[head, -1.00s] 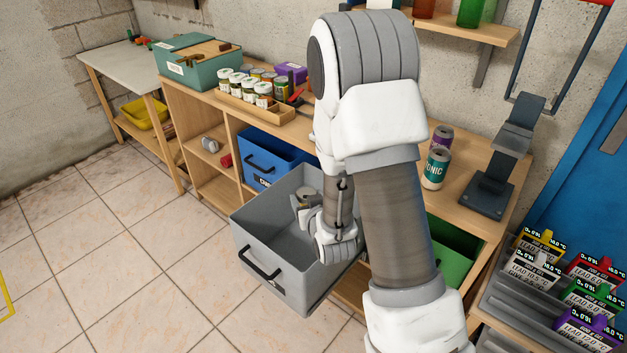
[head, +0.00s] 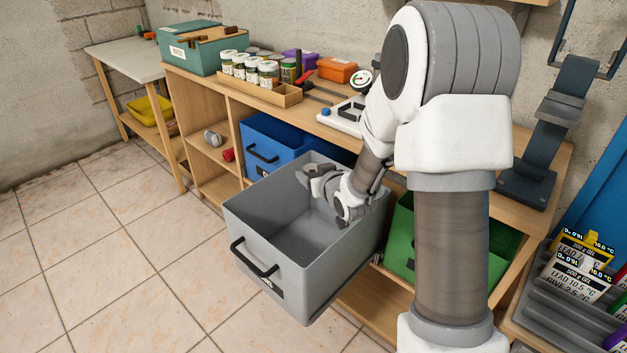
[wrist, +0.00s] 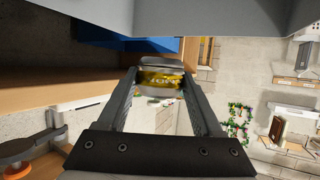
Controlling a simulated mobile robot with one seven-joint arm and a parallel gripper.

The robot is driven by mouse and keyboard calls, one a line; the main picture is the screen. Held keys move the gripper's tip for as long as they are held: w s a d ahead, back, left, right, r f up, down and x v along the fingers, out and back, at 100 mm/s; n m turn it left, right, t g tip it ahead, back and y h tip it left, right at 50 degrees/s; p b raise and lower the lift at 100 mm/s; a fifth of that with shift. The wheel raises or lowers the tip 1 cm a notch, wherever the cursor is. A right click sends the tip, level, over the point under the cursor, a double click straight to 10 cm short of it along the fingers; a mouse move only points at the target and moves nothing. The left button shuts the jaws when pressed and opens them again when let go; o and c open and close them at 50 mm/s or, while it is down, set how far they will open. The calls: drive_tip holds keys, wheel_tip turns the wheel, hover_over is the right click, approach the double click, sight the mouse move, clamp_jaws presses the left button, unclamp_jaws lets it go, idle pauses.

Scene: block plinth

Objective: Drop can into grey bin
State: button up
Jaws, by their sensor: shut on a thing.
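The can (wrist: 160,78), with a yellow label and a silvery end, is between the two fingers of my gripper (wrist: 160,82) in the wrist view. My gripper is shut on it. In the head view my gripper (head: 312,182) is over the opening of the grey bin (head: 270,238); I cannot tell whether its tips are below the rim. The can is not clearly visible in the head view. The grey bin sticks out from the bench front, its black handle facing out. The part of its floor that shows looks bare.
A blue bin (head: 268,135) is left of the grey bin and a green bin (head: 405,235) is right of it. The wooden bench (head: 200,85) carries a teal box (head: 188,48) and a tray of jars (head: 262,92). The tiled floor at left is clear.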

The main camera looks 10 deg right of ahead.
wheel_tip(320, 180, down, 6)
drive_tip(key=b, duration=0.3)
drive_tip(key=shift+r, duration=0.1)
drive_tip(key=o, duration=1.5)
drive_tip(key=shift+s+r, duration=0.1)
drive_tip(key=shift+s, duration=0.05)
